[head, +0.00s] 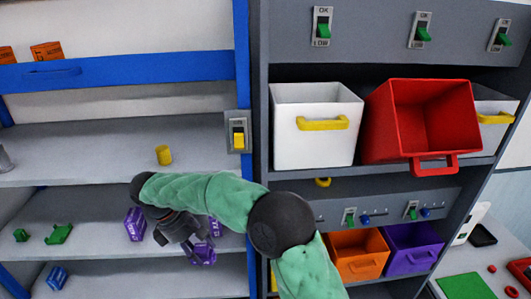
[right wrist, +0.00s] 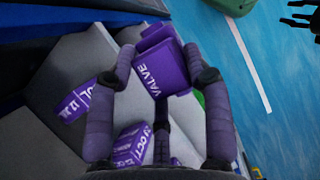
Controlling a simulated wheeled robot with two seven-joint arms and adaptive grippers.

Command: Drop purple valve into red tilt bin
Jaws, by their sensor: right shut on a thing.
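My right gripper (head: 192,250) is over the lower left shelf in the head view. In the right wrist view the right gripper (right wrist: 160,75) is shut on a purple box marked VALVE (right wrist: 158,68), held between its two fingers. The held valve also shows at the fingertips in the head view (head: 204,255), partly hidden. The red tilt bin (head: 432,115) is on the upper right shelf, tipped forward with its open mouth facing out. Dark finger-like parts, seemingly my left gripper (right wrist: 300,13), show at the wrist view's top right corner; their state is unclear.
Another purple box (head: 135,224) stands on the lower shelf. A white bin (head: 315,125) stands left of the red bin. Orange (head: 358,255) and purple (head: 412,250) bins are below. A blue-edged upright (head: 242,60) separates the shelves from the bins.

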